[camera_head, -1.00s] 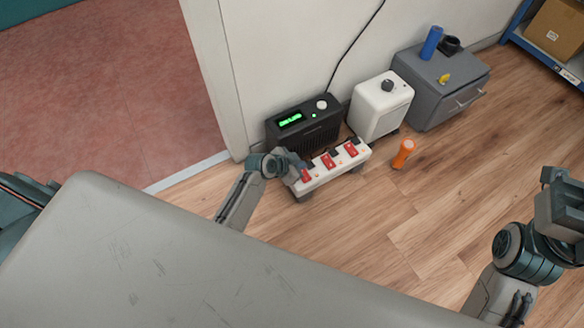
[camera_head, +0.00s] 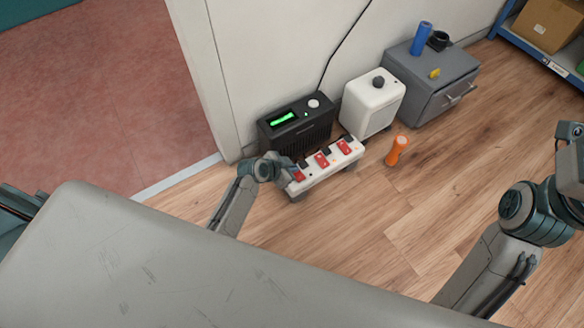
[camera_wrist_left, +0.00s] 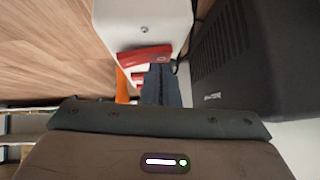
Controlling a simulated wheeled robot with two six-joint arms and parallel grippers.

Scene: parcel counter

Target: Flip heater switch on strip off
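The white power strip (camera_head: 327,169) with several red switches lies on the floor in front of a black box with a green display. In the left wrist view, the strip (camera_wrist_left: 115,15) shows close up with red switches (camera_wrist_left: 145,54). My left gripper (camera_head: 287,169) is low at the strip's left end, over or against the leftmost red switch (camera_head: 298,175). Its grey fingers (camera_wrist_left: 160,84) look shut, with nothing visible between them; exact contact is hidden. My right gripper (camera_head: 570,133) is at the right edge, partly cut off, away from the strip.
The black box (camera_head: 296,128) and a white box with a dark knob (camera_head: 373,103) stand behind the strip by the wall. A grey drawer cabinet (camera_head: 430,75) carries small items. An orange bottle (camera_head: 397,150) stands right of the strip. Floor in front is clear.

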